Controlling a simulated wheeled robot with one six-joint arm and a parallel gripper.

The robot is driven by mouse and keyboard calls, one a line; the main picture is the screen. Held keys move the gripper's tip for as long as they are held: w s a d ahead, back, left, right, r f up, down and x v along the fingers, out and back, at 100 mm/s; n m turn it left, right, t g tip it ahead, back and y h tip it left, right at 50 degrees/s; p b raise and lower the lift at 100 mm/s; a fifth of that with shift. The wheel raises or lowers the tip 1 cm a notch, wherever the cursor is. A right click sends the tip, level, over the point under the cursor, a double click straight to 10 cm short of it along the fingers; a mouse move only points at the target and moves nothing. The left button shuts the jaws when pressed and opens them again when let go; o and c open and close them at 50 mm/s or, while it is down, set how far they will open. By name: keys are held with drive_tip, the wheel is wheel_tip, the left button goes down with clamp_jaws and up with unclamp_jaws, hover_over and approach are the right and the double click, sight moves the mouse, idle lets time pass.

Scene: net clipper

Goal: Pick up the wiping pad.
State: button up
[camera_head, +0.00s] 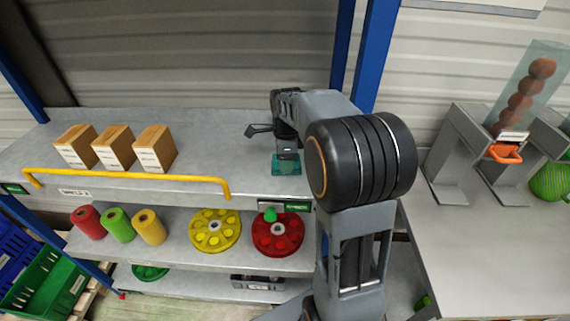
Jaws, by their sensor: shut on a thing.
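The wiping pad is a flat teal piece (286,168) at the right end of the grey top shelf. A small grey block, perhaps its handle or part of my gripper, stands on it. My gripper (288,146) points down directly over the pad and is shut on it. The fingertips are small and dark here, so the exact grip is hard to see. The pad is at or just above the shelf surface; I cannot tell which.
Several cardboard boxes (114,148) stand on the shelf's left, behind a yellow rail (130,174). Spools (118,224) and yellow (214,230) and red (277,234) discs lie below. A grey bench (480,255) with dispensers is right. The shelf middle is clear.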

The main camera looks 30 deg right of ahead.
drive_tip(key=shift+r, duration=0.55)
wheel_tip(320, 180, up, 2)
drive_tip(key=shift+r, duration=0.2)
drive_tip(key=s+a+r+b, duration=0.3)
drive_tip(key=s+r, duration=0.6)
drive_tip(key=s, duration=0.4)
drive_tip(key=shift+s+r+b, duration=0.25)
drive_tip(key=shift+s+b, duration=0.1)
drive_tip(key=shift+b, duration=0.15)
drive_tip(key=o, duration=0.4)
drive_tip(key=shift+c, duration=1.2)
